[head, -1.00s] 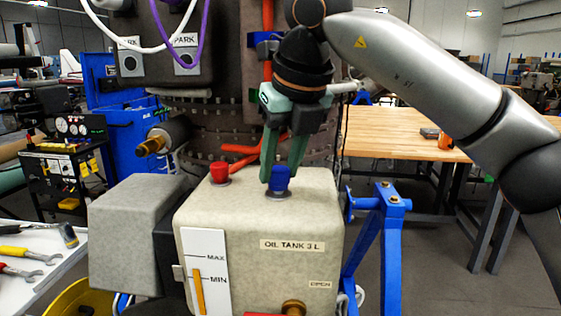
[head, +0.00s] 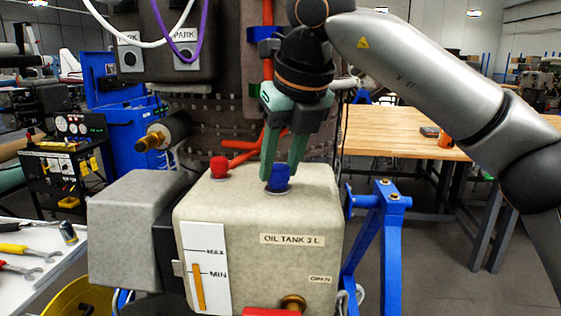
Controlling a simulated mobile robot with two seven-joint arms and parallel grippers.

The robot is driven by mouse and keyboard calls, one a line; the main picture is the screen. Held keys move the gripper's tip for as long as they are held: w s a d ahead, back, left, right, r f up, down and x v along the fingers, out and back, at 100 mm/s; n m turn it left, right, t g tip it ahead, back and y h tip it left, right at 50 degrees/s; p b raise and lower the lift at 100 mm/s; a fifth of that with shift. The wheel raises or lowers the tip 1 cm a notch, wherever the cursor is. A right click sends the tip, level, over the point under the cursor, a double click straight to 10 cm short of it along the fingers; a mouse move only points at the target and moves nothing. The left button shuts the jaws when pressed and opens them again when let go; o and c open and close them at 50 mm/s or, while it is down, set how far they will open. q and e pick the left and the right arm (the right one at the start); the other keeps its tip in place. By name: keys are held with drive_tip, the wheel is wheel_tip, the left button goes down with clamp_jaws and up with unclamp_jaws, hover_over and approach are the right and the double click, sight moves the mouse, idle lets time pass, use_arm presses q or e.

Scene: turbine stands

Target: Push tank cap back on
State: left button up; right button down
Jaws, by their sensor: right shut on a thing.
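The oil tank (head: 258,215) is a beige box labelled "OIL TANK 3 L". A blue cap (head: 279,178) sits on its top at the right, over a grey neck ring. A red cap (head: 219,167) sits on the top at the left. My right gripper (head: 279,172) comes down from above with its green fingers shut on the blue cap. The cap looks upright. Whether it is fully seated on the neck cannot be told. My left gripper is not in view.
A grey box (head: 130,230) adjoins the tank's left side. A blue stand (head: 378,240) rises at its right. A white tray with wrenches (head: 20,250) is at lower left. A wooden table (head: 400,135) stands behind at right.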

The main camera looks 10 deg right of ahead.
drive_tip(key=shift+s+f, duration=0.1)
drive_tip(key=shift+f, duration=0.45)
drive_tip(key=c, duration=0.8)
unclamp_jaws()
drive_tip(key=o, duration=0.5)
drive_tip(key=shift+r, duration=0.2)
drive_tip(key=shift+o, duration=0.2)
drive_tip(key=shift+r, duration=0.1)
drive_tip(key=p+v, duration=0.4)
drive_tip(key=v, duration=0.2)
drive_tip(key=shift+r, duration=0.45)
drive_tip(key=shift+s+f, duration=0.1)
drive_tip(key=shift+s, duration=0.05)
